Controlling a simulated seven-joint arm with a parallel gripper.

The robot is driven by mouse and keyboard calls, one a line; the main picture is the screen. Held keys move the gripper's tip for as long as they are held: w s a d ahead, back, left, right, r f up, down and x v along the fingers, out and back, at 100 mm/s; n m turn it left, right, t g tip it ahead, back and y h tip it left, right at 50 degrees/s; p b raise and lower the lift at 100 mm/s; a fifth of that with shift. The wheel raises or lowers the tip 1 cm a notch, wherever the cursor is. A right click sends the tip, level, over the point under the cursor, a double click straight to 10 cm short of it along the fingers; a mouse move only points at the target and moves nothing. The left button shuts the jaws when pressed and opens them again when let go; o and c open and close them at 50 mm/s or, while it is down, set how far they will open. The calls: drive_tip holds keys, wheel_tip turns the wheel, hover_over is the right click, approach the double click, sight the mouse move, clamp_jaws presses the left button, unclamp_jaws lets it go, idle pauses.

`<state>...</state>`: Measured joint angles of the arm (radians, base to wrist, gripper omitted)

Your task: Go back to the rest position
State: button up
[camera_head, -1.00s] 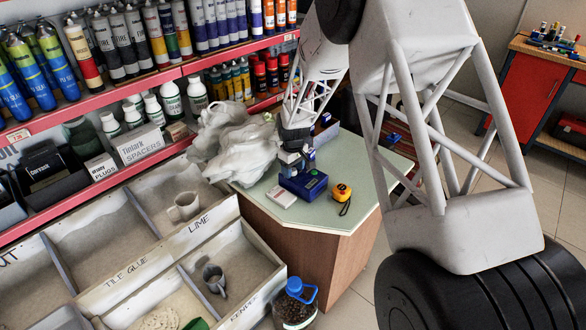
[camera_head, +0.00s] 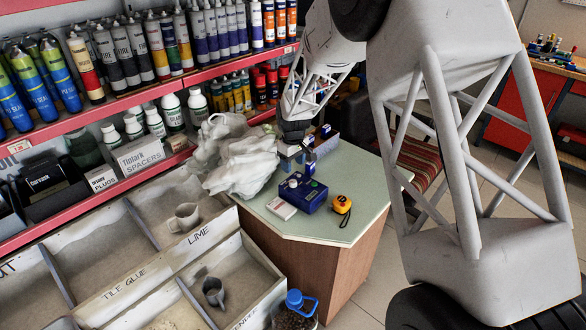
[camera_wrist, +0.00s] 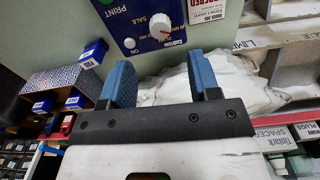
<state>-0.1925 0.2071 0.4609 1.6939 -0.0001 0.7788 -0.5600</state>
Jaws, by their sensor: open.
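My gripper (camera_head: 304,160) hangs over the counter (camera_head: 325,230), above and behind a blue device (camera_head: 303,195) with a white knob. In the wrist view my gripper (camera_wrist: 161,78) shows two blue fingers set wide apart, with nothing between them. In the head view my arm hides part of the counter's back.
A crumpled white bag (camera_head: 240,165) lies left of my gripper. A patterned box (camera_wrist: 60,82) with small blue boxes is near the left finger in the wrist view. Shelves stand behind.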

drive_tip(key=shift+r, duration=0.15)
drive_tip(key=s+d+r+m, duration=0.1)
drive_tip(key=s+d+r, duration=0.2)
drive_tip(key=s+r, duration=0.3)
drive_tip(key=s+d+r+m+t, duration=0.1)
drive_tip(key=s+d+r+m, duration=0.15)
drive_tip(key=s+r, duration=0.4)
drive_tip(key=s+d+r+m, duration=0.1)
drive_tip(key=s+d+r, duration=0.3)
drive_tip(key=s+r, duration=0.25)
drive_tip(key=s+d+r+m, duration=0.2)
drive_tip(key=s+d, duration=0.1)
drive_tip(key=s, duration=1.1)
drive_tip(key=s+d+r+m+t, duration=0.1)
drive_tip(key=s+d+r+m, duration=0.1)
drive_tip(key=s, duration=1.3)
drive_tip(key=shift+d+r+t, duration=0.15)
drive_tip(key=shift+d+t, duration=0.15)
drive_tip(key=shift+d, duration=0.2)
